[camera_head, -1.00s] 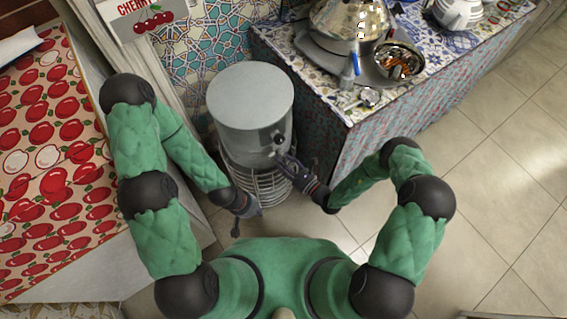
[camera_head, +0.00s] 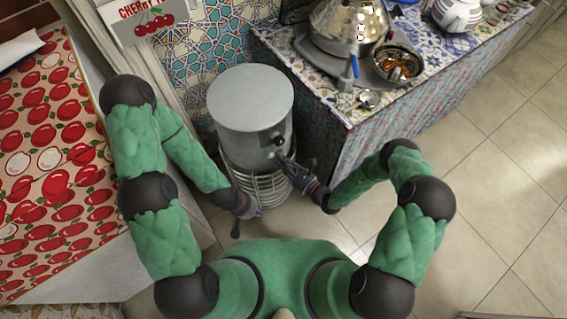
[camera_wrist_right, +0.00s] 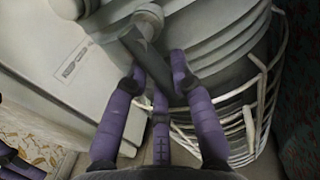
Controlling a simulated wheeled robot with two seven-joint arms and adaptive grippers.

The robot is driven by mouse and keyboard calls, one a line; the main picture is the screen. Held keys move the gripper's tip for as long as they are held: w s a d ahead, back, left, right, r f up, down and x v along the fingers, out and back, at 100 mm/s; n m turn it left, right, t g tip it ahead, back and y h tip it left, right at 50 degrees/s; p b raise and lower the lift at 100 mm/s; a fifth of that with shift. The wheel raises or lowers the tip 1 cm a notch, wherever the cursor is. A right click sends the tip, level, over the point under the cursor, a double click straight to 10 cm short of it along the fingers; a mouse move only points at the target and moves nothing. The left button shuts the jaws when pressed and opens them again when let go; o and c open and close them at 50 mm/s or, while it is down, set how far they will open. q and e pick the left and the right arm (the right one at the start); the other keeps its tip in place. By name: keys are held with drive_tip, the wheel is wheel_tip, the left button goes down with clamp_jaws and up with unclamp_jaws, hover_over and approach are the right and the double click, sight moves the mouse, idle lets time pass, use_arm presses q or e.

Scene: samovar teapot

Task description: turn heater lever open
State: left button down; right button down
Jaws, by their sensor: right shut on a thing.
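The heater (camera_head: 250,100) is a grey cylinder with a wire cage (camera_head: 268,187) around its lower part. A dark round knob (camera_head: 278,140) shows on its side. My right gripper (camera_head: 284,160) is at the heater's side, below this knob in the head view. In the right wrist view its purple fingers (camera_wrist_right: 160,76) are shut on the dark grey lever (camera_wrist_right: 143,46), beside a pale round knob (camera_wrist_right: 149,14). The fingers partly hide the lever's lower end. My left gripper (camera_head: 241,207) is at the cage's lower left; its opening is not clear.
A tiled counter (camera_head: 350,117) stands right of the heater, close to my right forearm. It holds a metal samovar (camera_head: 342,25), a bowl (camera_head: 397,62) and a white teapot (camera_head: 459,13). Open floor (camera_head: 490,190) is at right.

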sight(285, 147)
drive_tip(key=d+n+h+p, duration=0.1)
drive_tip(key=n+p, duration=0.2)
drive_tip(key=n, duration=0.1)
drive_tip(key=w+d+r+n+h+p, duration=0.1)
drive_tip(key=n+p, duration=0.2)
drive_tip(key=w+d+r+n+p, duration=0.1)
drive_tip(key=n+p, duration=0.3)
drive_tip(key=shift+r+n+h, duration=0.2)
drive_tip(key=shift+n+h, duration=0.1)
drive_tip(key=shift+h, duration=0.1)
drive_tip(key=shift+w+d+r+n+t+h+p, duration=0.15)
drive_tip(key=shift+r+n+h+p, duration=0.1)
drive_tip(key=shift+n+p, duration=0.5)
drive_tip(key=shift+a+r+n+t+h+p, duration=0.15)
drive_tip(key=shift+r+n+h+p, duration=0.2)
drive_tip(key=shift+n, duration=0.6)
drive_tip(key=shift+d+f, duration=0.1)
drive_tip(key=shift+f, duration=0.05)
drive_tip(key=c, duration=1)
unclamp_jaws()
drive_tip(key=shift+c, duration=0.2)
drive_tip(key=v, duration=1.2)
